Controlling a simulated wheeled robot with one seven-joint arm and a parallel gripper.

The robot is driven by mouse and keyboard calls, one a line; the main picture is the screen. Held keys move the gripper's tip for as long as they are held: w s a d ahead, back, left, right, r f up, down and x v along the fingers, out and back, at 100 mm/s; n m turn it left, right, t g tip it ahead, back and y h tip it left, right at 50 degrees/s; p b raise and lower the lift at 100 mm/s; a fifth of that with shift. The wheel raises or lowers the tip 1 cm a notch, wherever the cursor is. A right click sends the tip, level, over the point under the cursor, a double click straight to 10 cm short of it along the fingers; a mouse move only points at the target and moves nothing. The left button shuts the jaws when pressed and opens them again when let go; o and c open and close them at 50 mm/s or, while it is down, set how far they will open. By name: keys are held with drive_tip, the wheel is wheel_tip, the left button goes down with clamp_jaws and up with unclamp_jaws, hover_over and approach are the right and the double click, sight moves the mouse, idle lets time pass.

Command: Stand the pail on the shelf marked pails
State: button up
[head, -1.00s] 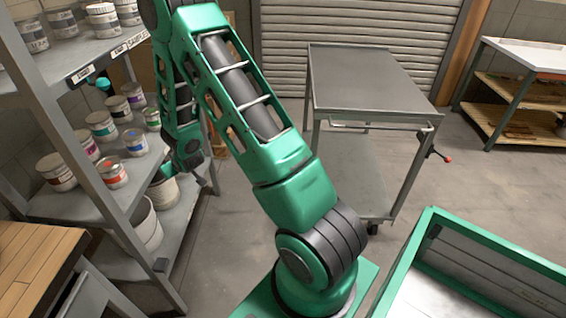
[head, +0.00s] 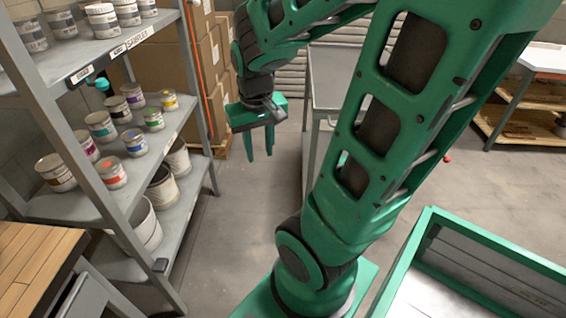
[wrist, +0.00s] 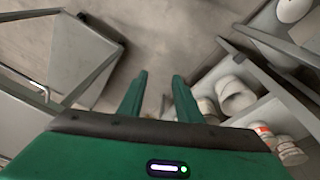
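White pails stand on the bottom shelf (head: 185,215) of the grey rack at left in the head view: a large front pail (head: 147,228), a middle pail (head: 160,190) and a back pail (head: 178,160). All look upright; I cannot tell which one the task means. Two pails also show right of my fingers in the wrist view, one larger (wrist: 236,98) and one smaller (wrist: 208,110). My gripper (head: 260,150) hangs right of the rack, fingers down, apart and empty; it also shows in the wrist view (wrist: 158,80). No pails marking is readable.
Paint cans (head: 103,127) fill the middle shelf, with more cans above; one label reads samples (head: 137,38). Cardboard boxes (head: 205,75) stand behind the rack. A grey cart (head: 330,80) is partly behind my arm. Floor right of the rack is clear.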

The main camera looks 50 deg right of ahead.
drive_tip(key=s+a+r+m+g+y, duration=0.1)
drive_tip(key=s+a+r, duration=0.1)
drive_tip(key=s, duration=0.8)
drive_tip(key=shift+s+a+r+y, duration=0.15)
drive_tip(key=shift+s+r+y, duration=0.05)
drive_tip(key=shift+s+y, duration=0.1)
drive_tip(key=shift+w+f+g, duration=0.25)
drive_tip(key=shift+w+g, duration=0.05)
drive_tip(key=shift+w, duration=0.3)
drive_tip(key=shift+c, duration=0.5)
